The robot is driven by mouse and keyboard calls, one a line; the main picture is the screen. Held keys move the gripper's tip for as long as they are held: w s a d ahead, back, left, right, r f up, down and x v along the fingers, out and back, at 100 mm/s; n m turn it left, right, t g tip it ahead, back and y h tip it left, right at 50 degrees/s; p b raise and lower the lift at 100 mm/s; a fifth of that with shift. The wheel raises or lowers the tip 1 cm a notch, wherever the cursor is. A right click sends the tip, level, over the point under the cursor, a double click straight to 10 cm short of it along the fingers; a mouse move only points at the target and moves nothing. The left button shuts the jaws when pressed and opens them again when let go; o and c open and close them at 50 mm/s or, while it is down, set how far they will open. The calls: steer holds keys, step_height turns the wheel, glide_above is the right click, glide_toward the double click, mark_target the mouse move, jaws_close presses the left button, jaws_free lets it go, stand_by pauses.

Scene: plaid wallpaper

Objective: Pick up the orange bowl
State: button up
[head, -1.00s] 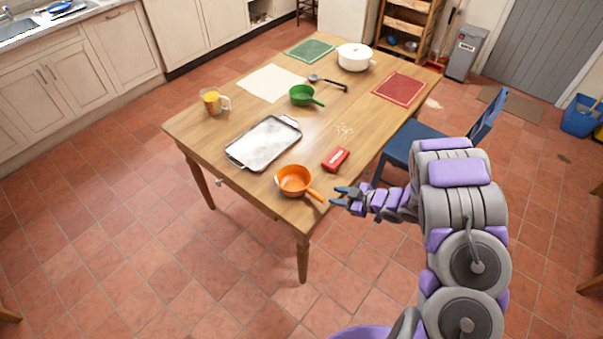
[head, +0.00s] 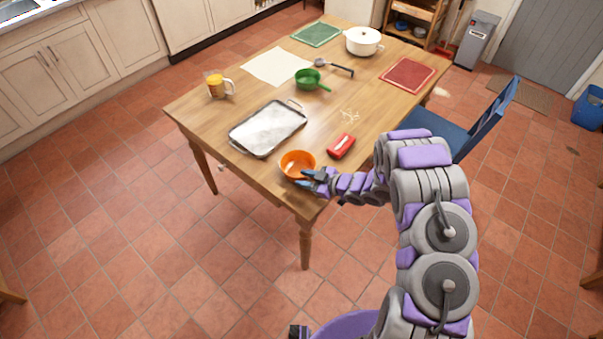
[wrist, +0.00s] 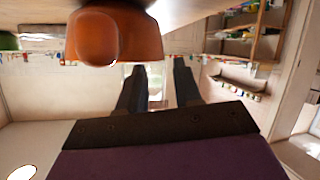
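The orange bowl (head: 297,162) stands upright near the table's front corner. Earlier its handle showed at its right front; now my gripper (head: 311,179) covers that spot in the head view. In the wrist view the orange bowl (wrist: 140,38) fills the upper left, with its rounded handle end pointing at the camera. My gripper's two dark fingers (wrist: 158,88) are spread apart below the bowl in that picture, with only background between them. The gripper is open, close beside the bowl's handle. I cannot tell whether it touches.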

steer(key=shift+b+x, duration=0.7)
steer(key=shift+x, duration=2)
steer(key=shift+s+r, duration=0.15)
jaws_close()
